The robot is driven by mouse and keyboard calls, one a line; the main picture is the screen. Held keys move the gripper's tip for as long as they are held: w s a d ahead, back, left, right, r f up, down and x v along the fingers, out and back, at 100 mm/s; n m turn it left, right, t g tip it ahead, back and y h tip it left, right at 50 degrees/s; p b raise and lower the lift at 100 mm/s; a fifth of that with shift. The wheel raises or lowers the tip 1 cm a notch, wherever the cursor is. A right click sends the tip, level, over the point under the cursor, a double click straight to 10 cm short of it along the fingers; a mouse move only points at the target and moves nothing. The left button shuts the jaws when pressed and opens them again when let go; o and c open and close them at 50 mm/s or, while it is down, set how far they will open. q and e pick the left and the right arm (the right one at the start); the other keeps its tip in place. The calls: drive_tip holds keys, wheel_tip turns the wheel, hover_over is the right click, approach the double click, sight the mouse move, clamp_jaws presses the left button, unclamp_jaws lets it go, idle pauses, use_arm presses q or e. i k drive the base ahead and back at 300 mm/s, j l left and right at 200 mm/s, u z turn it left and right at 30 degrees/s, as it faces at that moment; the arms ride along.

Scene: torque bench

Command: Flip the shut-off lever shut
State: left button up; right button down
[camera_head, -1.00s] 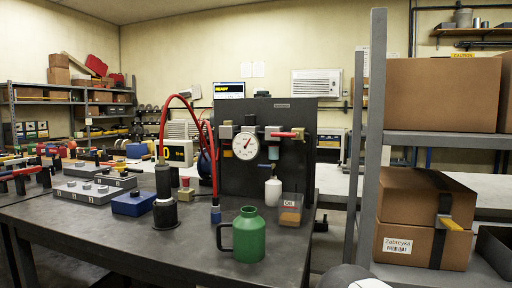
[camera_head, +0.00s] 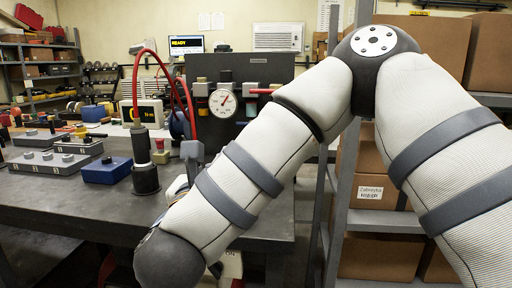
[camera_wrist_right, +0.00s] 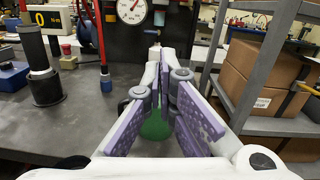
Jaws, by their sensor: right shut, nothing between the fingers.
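The red shut-off lever (camera_head: 262,91) sticks out sideways to the right of the round white gauge (camera_head: 222,102) on the dark upright panel (camera_head: 250,68). Its right end is hidden behind my right arm in the head view. The gauge also shows at the top of the right wrist view (camera_wrist_right: 131,9), where I cannot make out the lever. My right gripper (camera_wrist_right: 159,52) has purple-padded fingers, shut and empty, pointing toward the panel from in front of it. My left gripper is not in view.
A green jug (camera_wrist_right: 156,126) stands on the bench below and behind my right fingers. A black cylinder (camera_head: 144,160) and red hoses stand left of the panel. A grey shelf (camera_wrist_right: 277,125) with cardboard boxes (camera_wrist_right: 258,82) is close on the right.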

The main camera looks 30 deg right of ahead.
sight(263, 91)
drive_tip(key=i+l, duration=0.75)
drive_tip(key=l, duration=0.05)
